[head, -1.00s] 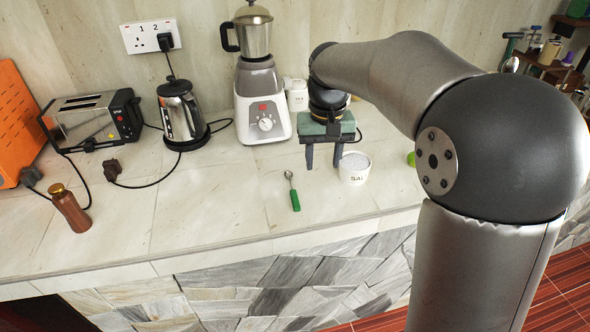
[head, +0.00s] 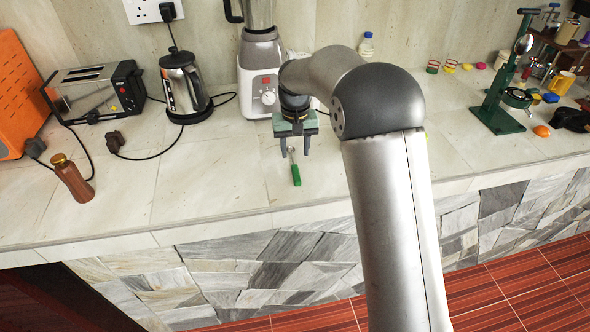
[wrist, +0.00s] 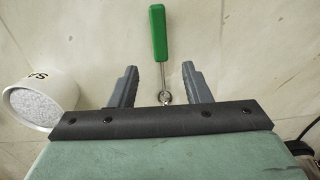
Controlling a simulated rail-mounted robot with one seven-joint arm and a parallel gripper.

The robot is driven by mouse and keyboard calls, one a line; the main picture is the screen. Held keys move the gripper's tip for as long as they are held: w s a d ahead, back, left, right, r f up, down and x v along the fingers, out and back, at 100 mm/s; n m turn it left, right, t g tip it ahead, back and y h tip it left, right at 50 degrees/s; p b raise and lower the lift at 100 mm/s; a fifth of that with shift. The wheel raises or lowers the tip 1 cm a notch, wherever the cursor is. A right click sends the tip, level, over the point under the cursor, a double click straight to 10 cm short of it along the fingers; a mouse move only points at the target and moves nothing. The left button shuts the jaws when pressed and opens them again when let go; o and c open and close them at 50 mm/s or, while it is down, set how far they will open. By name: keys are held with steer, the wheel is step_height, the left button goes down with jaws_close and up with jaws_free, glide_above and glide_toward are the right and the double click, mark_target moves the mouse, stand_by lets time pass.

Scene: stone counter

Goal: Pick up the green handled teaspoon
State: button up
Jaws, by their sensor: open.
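The green handled teaspoon (head: 295,174) lies on the stone counter, its handle toward the counter's front edge. In the wrist view the teaspoon (wrist: 158,40) has its green handle at the top and its metal stem running down between the fingers; its bowl end is partly hidden by my gripper. My gripper (head: 295,150) is open over the bowl end. In the wrist view its two fingers (wrist: 161,72) stand apart on either side of the stem, with nothing held. I cannot tell the exact height above the counter.
A white salt pot (wrist: 42,92) stands left of my gripper in the wrist view. A blender (head: 261,75), a kettle (head: 184,90) and a toaster (head: 97,90) stand along the wall. The counter front-left of the teaspoon is clear.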

mark_target(295, 168)
steer(key=shift+s+f+p, duration=0.15)
steer(key=shift+f+p, duration=0.1)
steer(key=shift+f, duration=1.2)
steer(key=shift+s+f+p, duration=0.15)
steer(key=shift+f+p, duration=0.1)
steer(key=shift+f, duration=1.2)
jaws_close()
